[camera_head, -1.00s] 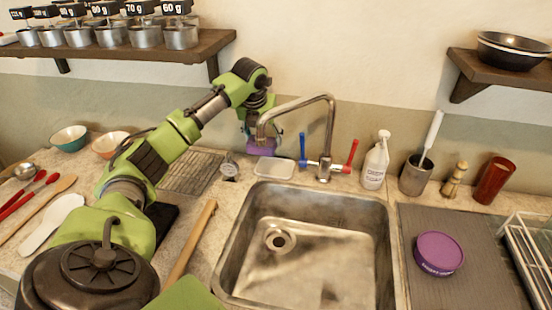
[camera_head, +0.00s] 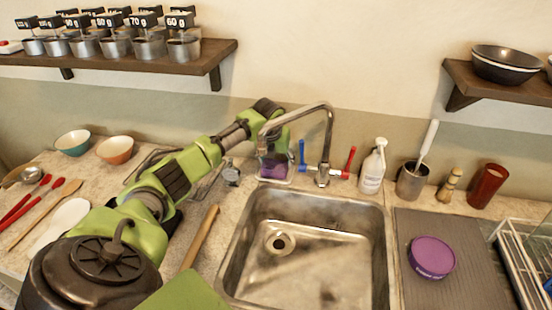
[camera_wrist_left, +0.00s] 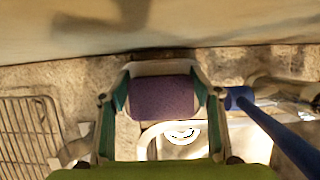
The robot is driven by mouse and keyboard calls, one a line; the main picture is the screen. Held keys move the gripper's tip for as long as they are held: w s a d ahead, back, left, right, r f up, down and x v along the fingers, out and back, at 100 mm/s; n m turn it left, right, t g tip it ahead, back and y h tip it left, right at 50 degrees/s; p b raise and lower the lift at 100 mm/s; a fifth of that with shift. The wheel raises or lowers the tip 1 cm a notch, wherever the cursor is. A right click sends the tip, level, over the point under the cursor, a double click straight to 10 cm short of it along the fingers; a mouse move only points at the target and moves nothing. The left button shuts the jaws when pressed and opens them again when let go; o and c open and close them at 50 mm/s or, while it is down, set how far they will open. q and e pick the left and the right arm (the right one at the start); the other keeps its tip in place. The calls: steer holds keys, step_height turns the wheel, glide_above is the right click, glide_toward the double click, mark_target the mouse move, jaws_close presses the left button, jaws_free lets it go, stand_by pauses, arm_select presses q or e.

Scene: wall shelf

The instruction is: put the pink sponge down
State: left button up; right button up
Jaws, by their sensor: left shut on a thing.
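The pink sponge (camera_head: 273,169), which looks purple here, is held by my left gripper (camera_head: 272,157) behind the sink, left of the faucet. In the left wrist view the sponge (camera_wrist_left: 162,100) sits between the two fingers of the gripper (camera_wrist_left: 160,92), which press on its sides. A small white soap dish (camera_wrist_left: 195,148) shows just beside and partly beneath the sponge. In the head view the sponge covers most of the dish (camera_head: 284,181). I cannot tell whether the sponge touches it. My right gripper is not in view.
The steel faucet (camera_head: 327,135) with blue (camera_head: 302,152) and red (camera_head: 349,160) handles stands close right of the gripper. The wall is close behind. The sink (camera_head: 305,245) is in front.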

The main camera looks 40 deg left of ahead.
mark_target(273, 166)
arm_select(q)
steer(key=shift+f, duration=0.15)
steer(key=o, duration=1)
steer(key=shift+c, duration=0.2)
steer(key=shift+f+b, duration=0.15)
steer(key=shift+b, duration=0.35)
steer(key=b+v, duration=0.2)
steer(key=v, duration=0.5)
steer(key=shift+a, duration=0.15)
steer(key=shift+s+r, duration=0.1)
steer(key=shift+r, duration=0.2)
